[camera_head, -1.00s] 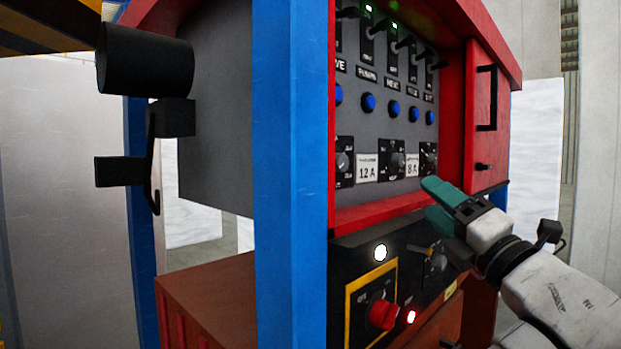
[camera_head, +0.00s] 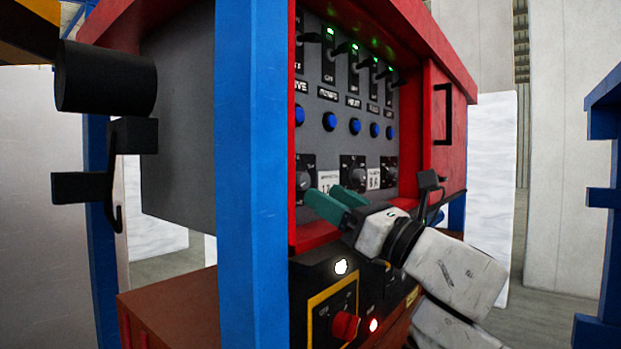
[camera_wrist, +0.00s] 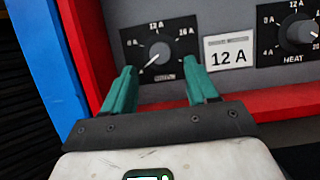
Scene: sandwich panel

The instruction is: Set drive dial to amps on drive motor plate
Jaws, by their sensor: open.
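The leftmost dial (camera_wrist: 160,53), a grey knob on a black scale plate, is taken as the drive dial; its lower label is too blurred to read. Its white pointer line points down-left, away from the 12 A mark at the top. The dial also shows in the head view (camera_head: 304,181). The plate right of it (camera_wrist: 228,54) reads 12 A. My gripper (camera_wrist: 162,68) has green fingers apart and empty, one on each side below the dial, with the knob centred between them. In the head view my gripper (camera_head: 325,194) is in front of the panel's lower edge, partly hiding the plate.
The heat dial (camera_wrist: 299,31) is to the right. Blue buttons (camera_head: 329,121) and black levers with green lights (camera_head: 330,31) are above. A red frame ledge (camera_head: 313,236) runs below the dials. A blue post (camera_head: 252,180) stands left. A red knob (camera_head: 345,325) is lower down.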

